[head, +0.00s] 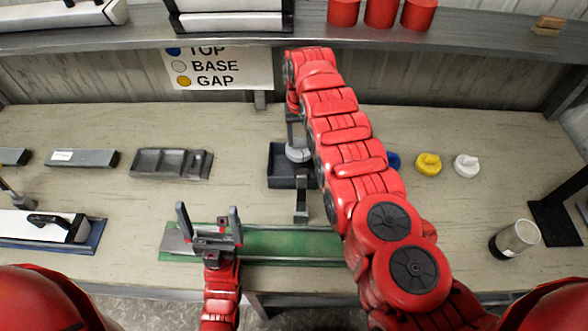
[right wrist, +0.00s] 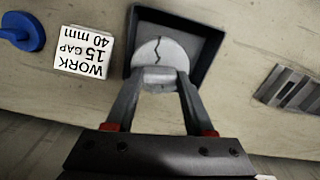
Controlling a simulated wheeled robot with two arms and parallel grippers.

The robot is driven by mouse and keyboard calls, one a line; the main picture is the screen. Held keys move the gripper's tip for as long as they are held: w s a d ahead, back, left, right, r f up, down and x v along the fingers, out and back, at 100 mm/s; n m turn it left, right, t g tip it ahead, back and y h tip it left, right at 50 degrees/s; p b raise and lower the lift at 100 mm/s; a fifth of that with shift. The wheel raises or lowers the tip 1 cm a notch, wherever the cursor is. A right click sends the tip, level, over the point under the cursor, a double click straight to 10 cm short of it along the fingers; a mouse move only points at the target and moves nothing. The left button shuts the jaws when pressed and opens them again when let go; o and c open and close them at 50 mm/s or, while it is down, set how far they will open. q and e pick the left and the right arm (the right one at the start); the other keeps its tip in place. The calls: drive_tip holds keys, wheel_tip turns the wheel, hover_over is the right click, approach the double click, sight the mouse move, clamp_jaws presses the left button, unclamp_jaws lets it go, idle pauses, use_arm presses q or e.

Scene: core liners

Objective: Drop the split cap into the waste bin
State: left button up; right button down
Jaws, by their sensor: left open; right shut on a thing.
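The split cap (right wrist: 160,50) is white and round with a dark jagged crack across its face. My right gripper (right wrist: 158,84) is shut on it. In the head view the cap (head: 298,153) shows beside my right arm, which hides part of the area. The waste bin (head: 274,181) is a dark square open tray on the bench. In the right wrist view the cap appears within the outline of the bin (right wrist: 210,25); its exact height above the floor of the bin is unclear. My left gripper (head: 209,212) is open and empty above the left part of the green mat (head: 285,243).
Blue (head: 393,160), yellow (head: 428,164) and white (head: 466,165) caps sit right of my right arm. A printed card (right wrist: 84,52) lies near the bin. A grey slotted tray (head: 171,163) is to the left, a clear cylinder (head: 518,237) at the right. A shelf overhangs the back.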

drive_tip(key=shift+c, duration=1)
unclamp_jaws()
wheel_tip(320, 180, up, 17)
drive_tip(key=p, duration=0.3)
drive_tip(key=shift+r, duration=0.2)
